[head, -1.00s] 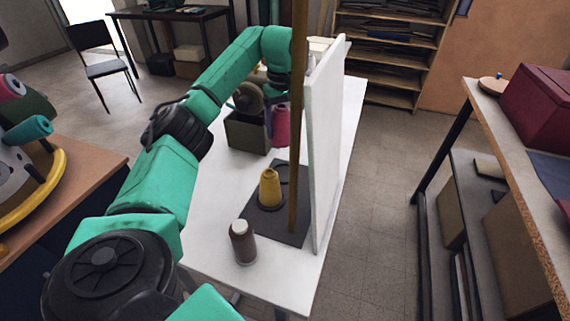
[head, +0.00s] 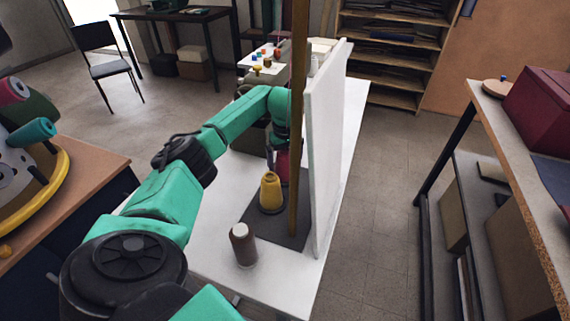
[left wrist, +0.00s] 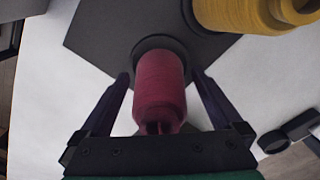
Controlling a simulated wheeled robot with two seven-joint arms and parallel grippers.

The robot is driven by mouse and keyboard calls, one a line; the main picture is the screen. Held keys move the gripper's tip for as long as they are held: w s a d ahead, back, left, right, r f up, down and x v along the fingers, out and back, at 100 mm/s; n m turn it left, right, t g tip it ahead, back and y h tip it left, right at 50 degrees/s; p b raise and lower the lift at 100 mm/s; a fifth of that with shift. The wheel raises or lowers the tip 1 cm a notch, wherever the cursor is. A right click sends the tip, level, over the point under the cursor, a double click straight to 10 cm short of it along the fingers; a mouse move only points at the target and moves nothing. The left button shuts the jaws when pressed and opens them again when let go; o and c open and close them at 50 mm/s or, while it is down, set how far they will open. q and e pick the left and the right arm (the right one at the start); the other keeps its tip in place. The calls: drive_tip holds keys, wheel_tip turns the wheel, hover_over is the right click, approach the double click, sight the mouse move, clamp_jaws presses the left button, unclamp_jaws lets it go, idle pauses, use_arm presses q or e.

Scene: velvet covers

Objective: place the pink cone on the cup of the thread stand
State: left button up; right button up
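The pink cone (head: 283,165) is at the far part of the thread stand, partly hidden by my left gripper (head: 272,157) and the wooden post. In the left wrist view the pink cone (left wrist: 160,88) is between the two fingers of my left gripper (left wrist: 161,78), with a gap showing on both sides. Its far end is over a round dark cup (left wrist: 150,42) on the stand's dark base (left wrist: 100,42); whether it rests fully there is hard to tell. The base also shows in the head view (head: 283,231). My right gripper is out of view.
A yellow cone (head: 270,192) stands on the base near the pink one. A brown cone with a white top (head: 242,244) stands on the white table nearer me. The wooden post (head: 298,120) and a white panel (head: 325,150) rise right of the cones.

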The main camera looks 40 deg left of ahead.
use_arm(q)
wheel_tip(320, 180, up, 12)
drive_tip(key=shift+b, duration=0.5)
drive_tip(key=shift+f, duration=0.1)
